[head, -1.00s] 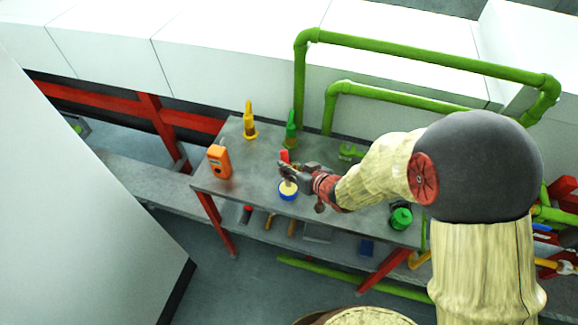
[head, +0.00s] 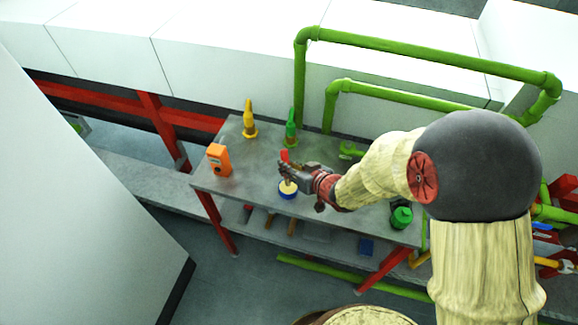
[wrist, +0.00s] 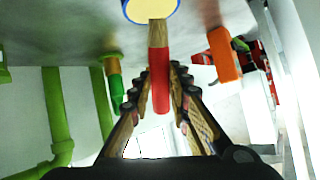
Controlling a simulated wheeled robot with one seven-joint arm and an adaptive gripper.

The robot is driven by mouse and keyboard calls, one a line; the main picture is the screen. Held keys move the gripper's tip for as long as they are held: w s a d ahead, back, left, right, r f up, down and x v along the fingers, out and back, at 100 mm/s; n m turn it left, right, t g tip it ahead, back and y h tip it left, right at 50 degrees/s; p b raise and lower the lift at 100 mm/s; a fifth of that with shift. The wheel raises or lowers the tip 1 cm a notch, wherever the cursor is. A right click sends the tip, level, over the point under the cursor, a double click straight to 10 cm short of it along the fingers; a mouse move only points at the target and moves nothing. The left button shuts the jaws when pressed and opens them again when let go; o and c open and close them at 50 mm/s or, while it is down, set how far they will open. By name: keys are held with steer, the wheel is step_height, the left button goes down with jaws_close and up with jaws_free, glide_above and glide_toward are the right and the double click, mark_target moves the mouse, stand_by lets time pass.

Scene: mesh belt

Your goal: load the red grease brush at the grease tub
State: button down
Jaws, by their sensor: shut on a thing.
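The red grease brush has a red handle (wrist: 159,82) and pale bristles (wrist: 158,33). My gripper (head: 287,171) is shut on its handle, which lies between the two fingers in the wrist view. The top of the red handle (head: 284,155) shows above the gripper in the head view. The grease tub (head: 288,195) is round and blue with pale yellow grease and stands on the grey bench just below my gripper. In the wrist view the bristle tip overlaps the near side of the tub (wrist: 151,12). I cannot tell how deep the tip is in the grease.
An orange device (head: 219,161) stands at the left, a green container (head: 401,217) at the right. Green pipes (head: 430,50) run behind. The bench (head: 235,190) is clear left of the tub.

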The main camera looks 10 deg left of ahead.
mark_target(282, 153)
steer(key=shift+f+b, duration=0.45)
steer(key=shift+f, duration=0.35)
stand_by(1.4)
steer(key=shift+r+p, duration=3)
steer(key=shift+r, duration=0.65)
steer(key=shift+f, duration=0.1)
